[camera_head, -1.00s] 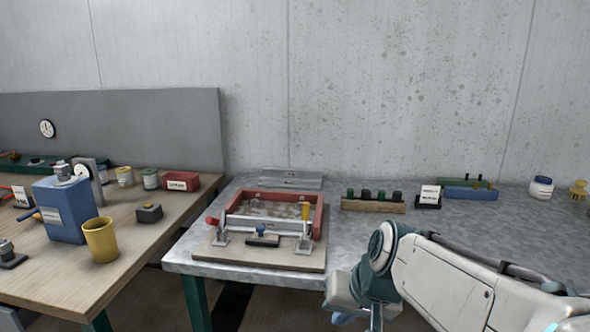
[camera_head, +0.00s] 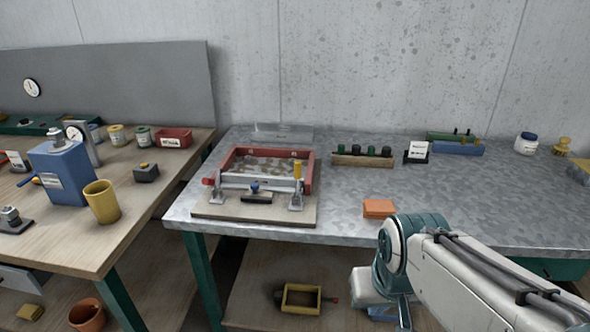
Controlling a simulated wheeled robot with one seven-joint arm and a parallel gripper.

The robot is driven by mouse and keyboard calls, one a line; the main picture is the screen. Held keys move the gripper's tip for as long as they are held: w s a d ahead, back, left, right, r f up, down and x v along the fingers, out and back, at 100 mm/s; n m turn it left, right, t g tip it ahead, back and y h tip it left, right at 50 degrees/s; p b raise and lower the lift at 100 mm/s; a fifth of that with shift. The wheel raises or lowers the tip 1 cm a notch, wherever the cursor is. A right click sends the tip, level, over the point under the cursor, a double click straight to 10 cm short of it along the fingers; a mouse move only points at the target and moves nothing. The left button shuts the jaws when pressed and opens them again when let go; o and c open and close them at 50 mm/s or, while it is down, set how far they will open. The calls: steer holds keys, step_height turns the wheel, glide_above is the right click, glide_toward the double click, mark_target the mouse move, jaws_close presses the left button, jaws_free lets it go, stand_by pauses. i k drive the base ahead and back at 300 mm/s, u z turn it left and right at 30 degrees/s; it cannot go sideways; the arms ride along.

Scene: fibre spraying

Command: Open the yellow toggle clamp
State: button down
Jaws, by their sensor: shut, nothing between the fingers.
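The yellow toggle clamp (camera_head: 298,171) stands at the front right corner of a red-walled frame (camera_head: 306,180) on the metal-topped table. Its yellow handle points up, and its grey metal base (camera_head: 296,202) sits on the wooden board (camera_head: 240,215). A second clamp with a red handle (camera_head: 208,181) is at the frame's front left corner, its handle out to the left. A grey bar runs along the frame's front between the clamps. My arm reaches in from the lower right, well apart from the clamp. My gripper's fingers are not visible.
An orange block (camera_head: 379,208) lies between the frame and my arm. A wooden rack (camera_head: 362,160) with dark knobs and a small sign (camera_head: 417,152) stand behind. A yellow open box (camera_head: 301,299) is on the lower shelf. The metal tabletop (camera_head: 345,222) right of the frame is mostly clear.

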mark_target(297, 164)
steer(key=u, duration=0.15)
steer(key=i, duration=0.95)
steer(key=z, duration=0.35)
